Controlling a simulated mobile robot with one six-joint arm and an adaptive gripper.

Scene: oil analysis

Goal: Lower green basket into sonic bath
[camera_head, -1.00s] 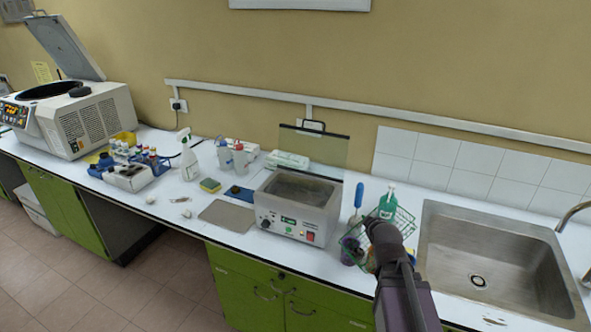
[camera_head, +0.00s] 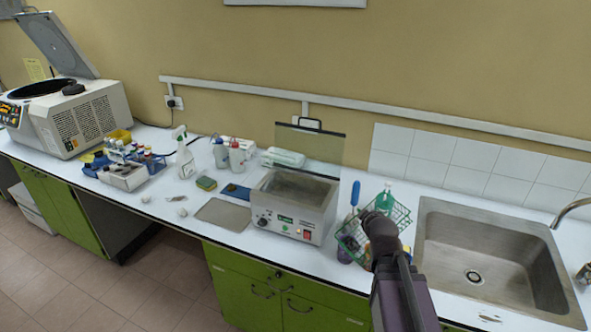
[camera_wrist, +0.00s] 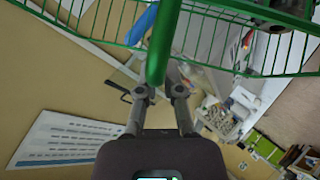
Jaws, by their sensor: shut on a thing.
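The green wire basket (camera_head: 349,239) is held above the counter, between the sonic bath and the sink. In the wrist view its green handle bar (camera_wrist: 161,45) runs between my gripper's fingers, with the wire mesh (camera_wrist: 225,70) beyond. My gripper (camera_wrist: 160,92) is shut on the basket's handle. In the head view my arm covers part of the basket and the fingertips are hidden. The sonic bath (camera_head: 290,231) is a steel box with its lid (camera_head: 310,143) raised at the back. Its tank is open, to the left of the basket.
A blue-handled tool (camera_head: 355,192), a green bottle (camera_head: 385,198) and a dark purple item (camera_head: 346,252) stand close around the basket. The steel sink (camera_head: 480,240) is on the right. A grey mat (camera_head: 222,213) lies left of the bath.

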